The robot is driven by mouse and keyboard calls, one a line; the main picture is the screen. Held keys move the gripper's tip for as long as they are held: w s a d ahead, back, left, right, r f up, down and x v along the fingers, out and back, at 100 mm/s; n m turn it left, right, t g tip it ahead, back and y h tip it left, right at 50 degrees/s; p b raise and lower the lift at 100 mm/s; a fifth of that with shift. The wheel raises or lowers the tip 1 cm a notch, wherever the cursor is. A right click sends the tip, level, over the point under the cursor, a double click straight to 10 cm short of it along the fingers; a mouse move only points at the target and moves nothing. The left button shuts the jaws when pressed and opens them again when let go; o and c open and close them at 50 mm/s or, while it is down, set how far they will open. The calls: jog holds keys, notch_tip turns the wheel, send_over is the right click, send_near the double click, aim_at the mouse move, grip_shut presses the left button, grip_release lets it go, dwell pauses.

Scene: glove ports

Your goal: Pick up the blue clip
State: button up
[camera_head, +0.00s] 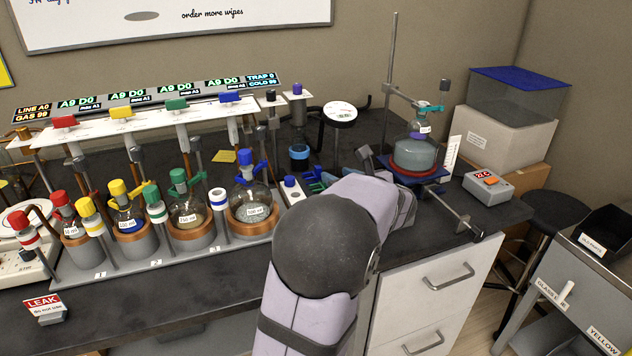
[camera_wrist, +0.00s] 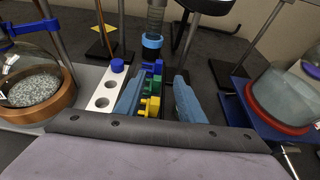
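A row of small clips stands between my fingers in the wrist view: a blue clip (camera_wrist: 158,67) at the far end, green clips (camera_wrist: 153,84) in the middle and a yellow clip (camera_wrist: 150,106) nearest. My gripper (camera_wrist: 157,92) is open, with one blue-grey finger on each side of the row. I cannot tell how high the fingers are above the clips. In the head view, part of the blue and green clips (camera_head: 314,178) shows beside my arm, which hides the rest and most of my gripper.
A white holder with a blue cap (camera_wrist: 117,66) stands close left of my fingers. A dark bottle with a blue band (camera_wrist: 152,42) stands just behind the clips. A flask in a copper-coloured mantle (camera_head: 252,212) is at the left; a stirred flask (camera_head: 415,152) is at the right.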

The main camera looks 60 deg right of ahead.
jog(key=shift+s+f, duration=0.1)
jog(key=shift+f, duration=0.25)
send_near(319, 167)
jog(key=shift+f+p+x, duration=0.2)
jog(key=shift+p+x, duration=0.2)
jog(key=shift+x, duration=0.75)
jog(key=shift+p+x, duration=0.65)
jog(key=shift+x, duration=1.95)
jog(key=shift+r, duration=0.2)
grip_shut()
